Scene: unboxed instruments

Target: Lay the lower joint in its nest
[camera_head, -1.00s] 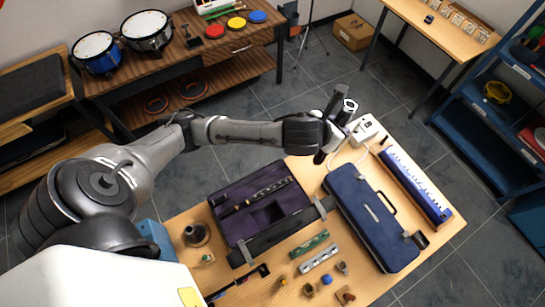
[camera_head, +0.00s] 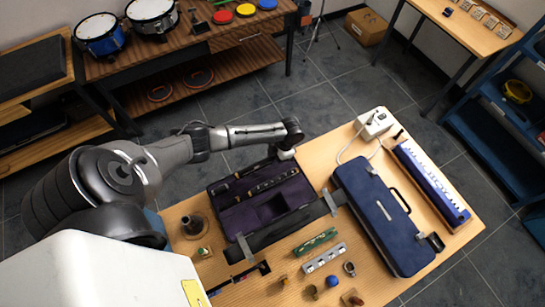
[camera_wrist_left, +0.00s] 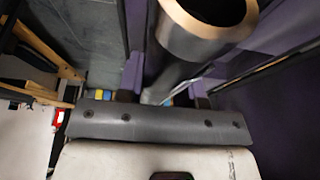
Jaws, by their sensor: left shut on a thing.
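The open instrument case (camera_head: 295,200) lies on the table with its purple lining facing up. My left gripper (camera_head: 283,157) is at the case's back edge, shut on the lower joint (camera_head: 252,170), a dark tube. The tube lies along the back of the case; I cannot tell whether it touches the lining. In the left wrist view the tube (camera_wrist_left: 176,62) runs between the fingers, its pale-ringed end close to the camera and purple lining on both sides. Another dark joint with silver keys (camera_head: 274,183) lies in the case in front of it. My right gripper is not in view.
A closed blue case (camera_head: 370,215) stands right of the open case, with a blue-and-white keyboard (camera_head: 432,180) beyond it. A white device (camera_head: 375,122) sits at the back. Small parts, a green block (camera_head: 315,241) and a silver block (camera_head: 325,257) crowd the front.

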